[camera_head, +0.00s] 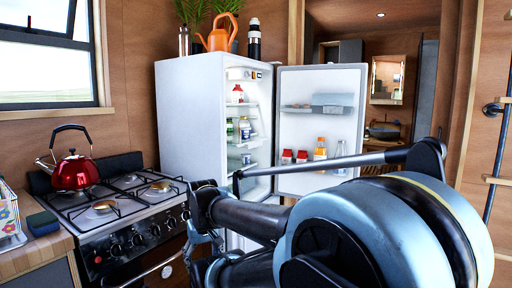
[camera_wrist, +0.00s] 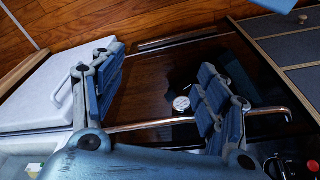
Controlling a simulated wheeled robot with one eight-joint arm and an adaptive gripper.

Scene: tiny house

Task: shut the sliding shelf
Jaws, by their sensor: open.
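A white fridge (camera_head: 200,110) stands open in the head view, its door (camera_head: 318,115) swung out to the right. Inside are several shelves (camera_head: 249,145) with jars and bottles. I cannot tell which shelf slides or whether one is pulled out. My gripper (camera_wrist: 155,92) is open in the wrist view, with nothing between its fingers. Behind it are the dark oven front (camera_wrist: 145,75) and a metal handle bar (camera_wrist: 150,125). In the head view, my arm hides the lower fridge opening.
The gas stove (camera_head: 125,205) carries a red kettle (camera_head: 75,172). An orange watering can (camera_head: 219,35) and a dark flask (camera_head: 254,40) stand on the fridge. Grey drawers (camera_wrist: 290,50) are at the wrist view's right. Wooden floor (camera_wrist: 130,20) shows at its top.

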